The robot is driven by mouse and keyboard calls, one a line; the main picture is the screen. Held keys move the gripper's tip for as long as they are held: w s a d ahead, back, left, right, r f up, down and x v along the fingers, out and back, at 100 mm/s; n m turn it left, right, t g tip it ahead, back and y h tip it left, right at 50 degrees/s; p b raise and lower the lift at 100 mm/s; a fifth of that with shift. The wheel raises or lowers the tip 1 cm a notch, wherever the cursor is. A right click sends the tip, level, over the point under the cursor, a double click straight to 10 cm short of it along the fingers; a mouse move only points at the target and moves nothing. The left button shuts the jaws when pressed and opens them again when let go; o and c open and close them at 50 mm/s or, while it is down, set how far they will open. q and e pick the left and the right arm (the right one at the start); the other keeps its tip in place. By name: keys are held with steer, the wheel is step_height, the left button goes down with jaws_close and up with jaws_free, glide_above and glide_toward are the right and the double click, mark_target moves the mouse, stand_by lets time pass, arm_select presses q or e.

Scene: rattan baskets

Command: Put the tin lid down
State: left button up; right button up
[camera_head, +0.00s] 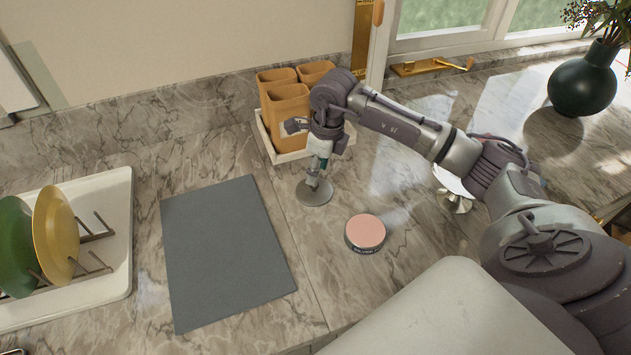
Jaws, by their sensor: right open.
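The tin lid (312,195) is a flat grey disc directly below my right gripper (318,172), and it looks to lie on the marble counter. My right gripper points down over the lid with its fingers open. Whether the fingertips still touch the lid is too small to tell. A round tin (366,232) with a pink top and a dark label band stands on the counter, to the right and nearer than the lid, apart from it. My left gripper is not in view.
A grey mat (225,250) lies left of the lid. Orange containers (288,108) stand in a white tray behind my gripper. A white dish rack (115,230) holds green and yellow plates at left. A dark vase (582,80) stands far right. A metal stand (455,203) is partly behind my arm.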

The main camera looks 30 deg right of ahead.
mark_target(322, 192)
step_height(322, 192, up, 8)
steer(key=s+b, duration=0.1)
steer(key=shift+d+f, duration=0.25)
steer(key=shift+d, duration=0.05)
